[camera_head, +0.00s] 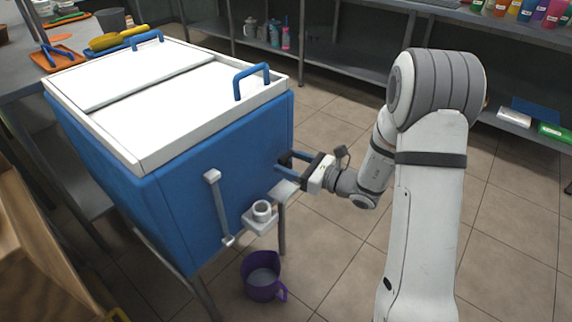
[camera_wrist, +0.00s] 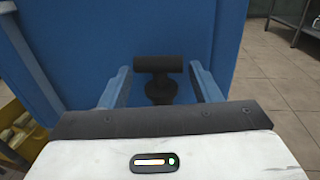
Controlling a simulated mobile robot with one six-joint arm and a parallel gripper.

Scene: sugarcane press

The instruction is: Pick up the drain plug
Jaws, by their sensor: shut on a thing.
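The drain plug (camera_wrist: 158,65) is a black T-shaped piece with a crossbar and a rounded stem. In the wrist view it sits between the two blue fingers of my gripper (camera_wrist: 160,82), which are shut on it at the ends of its crossbar. In the head view my gripper (camera_head: 288,165) is held level at the right end of the front face of the blue box (camera_head: 200,205). The plug is mostly hidden there by the fingers. I cannot tell whether it touches the box.
A white spout (camera_head: 262,210) juts from the box's lower front, left of my gripper. A purple jug (camera_head: 263,278) stands on the floor below it. A white handle bar (camera_head: 217,205) runs down the front face. The tiled floor (camera_head: 340,245) to the right is clear.

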